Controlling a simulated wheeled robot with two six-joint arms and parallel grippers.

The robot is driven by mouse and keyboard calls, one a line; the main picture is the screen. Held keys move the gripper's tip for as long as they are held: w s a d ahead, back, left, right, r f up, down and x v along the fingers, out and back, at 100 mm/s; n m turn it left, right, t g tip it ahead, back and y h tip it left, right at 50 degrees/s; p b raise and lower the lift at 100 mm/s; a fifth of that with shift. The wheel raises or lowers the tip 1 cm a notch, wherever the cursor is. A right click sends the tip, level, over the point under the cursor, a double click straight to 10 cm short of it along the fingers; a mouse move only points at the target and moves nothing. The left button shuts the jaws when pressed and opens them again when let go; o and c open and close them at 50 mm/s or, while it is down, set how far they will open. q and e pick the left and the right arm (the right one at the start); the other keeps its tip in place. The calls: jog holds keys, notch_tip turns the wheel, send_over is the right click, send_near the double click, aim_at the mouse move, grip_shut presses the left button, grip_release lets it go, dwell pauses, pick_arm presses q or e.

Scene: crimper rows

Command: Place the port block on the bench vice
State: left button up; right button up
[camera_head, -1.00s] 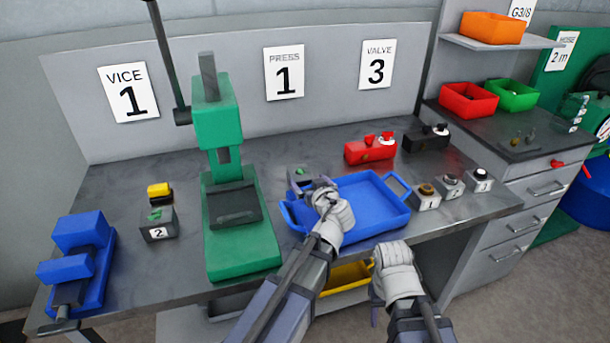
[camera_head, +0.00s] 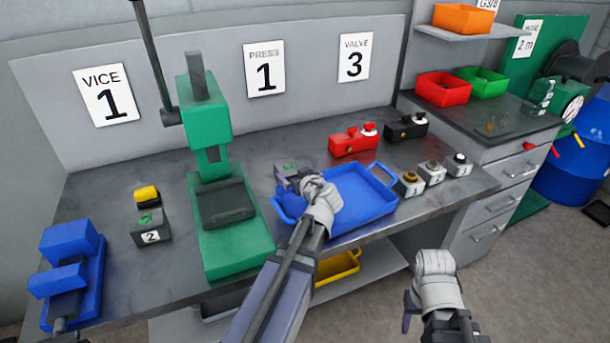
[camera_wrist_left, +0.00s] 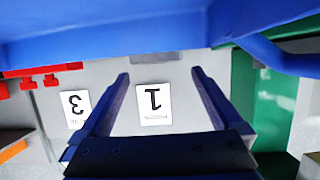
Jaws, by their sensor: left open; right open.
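The bench vice (camera_head: 70,275) is blue and stands at the left front of the bench, under the VICE 1 sign. No part is plainly marked as the port block. A red block (camera_head: 353,145) and a black block (camera_head: 406,131) with knobs stand at the back right, and I cannot tell if either is it. My left gripper (camera_head: 310,187) is over the blue tray's left part, open and empty; its spread fingers (camera_wrist_left: 158,105) show in the left wrist view. My right gripper (camera_head: 435,275) is in front of the bench, open, its fingers mostly hidden.
The green press (camera_head: 235,250) stands between vice and blue tray (camera_head: 365,213). A grey block labelled 2 (camera_head: 151,237) is beside the press. A small grey fixture (camera_head: 284,173) is partly hidden by my left gripper. Several knobbed grey blocks (camera_head: 432,174) stand right of the tray.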

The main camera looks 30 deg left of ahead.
aim_at(288, 168)
pick_arm(q)
jog(key=shift+w+a+f, duration=0.2)
jog(key=shift+w+a, duration=0.1)
jog(key=shift+w, duration=0.1)
jog(key=shift+b+x, duration=0.45)
jog(key=shift+x, duration=0.35)
jog(key=b+x, duration=0.1)
jog(key=x, duration=0.3)
jog(key=shift+w+f+b, duration=0.15)
jog(key=shift+w+b, duration=0.05)
jog(key=shift+b, duration=0.15)
jog(key=shift+w+a, duration=0.25)
jog(key=shift+a, duration=0.15)
jog(key=shift+c, duration=0.2)
grip_shut()
